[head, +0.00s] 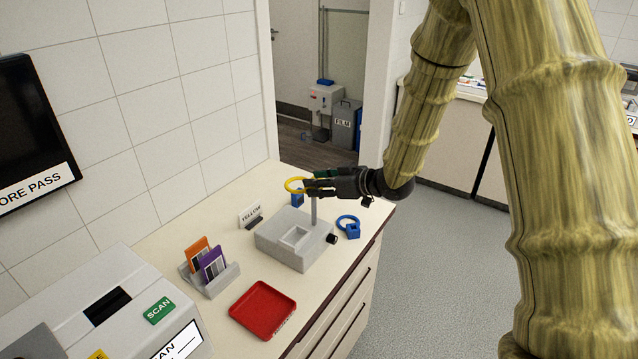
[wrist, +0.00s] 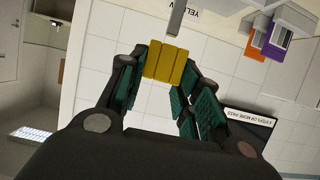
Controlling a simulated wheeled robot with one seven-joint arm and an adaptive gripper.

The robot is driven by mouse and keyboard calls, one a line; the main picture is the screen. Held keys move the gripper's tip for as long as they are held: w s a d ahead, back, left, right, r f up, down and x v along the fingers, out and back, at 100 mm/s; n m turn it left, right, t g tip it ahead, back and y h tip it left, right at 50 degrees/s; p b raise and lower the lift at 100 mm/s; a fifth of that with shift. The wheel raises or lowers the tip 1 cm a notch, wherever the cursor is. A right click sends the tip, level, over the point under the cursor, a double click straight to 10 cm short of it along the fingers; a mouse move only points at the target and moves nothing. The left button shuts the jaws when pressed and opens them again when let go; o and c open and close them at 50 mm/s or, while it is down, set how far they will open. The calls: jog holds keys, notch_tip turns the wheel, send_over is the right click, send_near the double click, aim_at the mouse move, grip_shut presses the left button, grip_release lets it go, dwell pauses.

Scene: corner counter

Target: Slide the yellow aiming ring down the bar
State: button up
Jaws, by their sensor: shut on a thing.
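The yellow aiming ring (head: 293,185) is in the grasp of my gripper (head: 312,186), above the counter. In the wrist view my gripper (wrist: 160,84) is shut on the ring's ribbed yellow block (wrist: 165,65), with a teal-padded finger on each side. A grey upright bar (head: 313,210) rises from a pale grey base block (head: 283,250) with a square recess. The bar's upper end is hidden by my gripper in the head view, and I cannot tell whether the ring's block is seated on it. The bar also shows beyond the block in the wrist view (wrist: 177,20).
A blue ring (head: 348,224) lies right of the base, and another blue piece (head: 297,197) stands behind it. A YELLOW sign (head: 250,214), a card holder (head: 218,281), a red tray (head: 263,309) and a scanner box (head: 130,300) stand to the left and front.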

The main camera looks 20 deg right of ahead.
jog(key=shift+f+b, duration=2.85)
jog(key=shift+f, duration=2.9)
dwell(0.3)
jog(key=o, duration=1.1)
jog(key=shift+s, duration=0.1)
jog(key=v, duration=1.2)
jog(key=shift+r, duration=0.1)
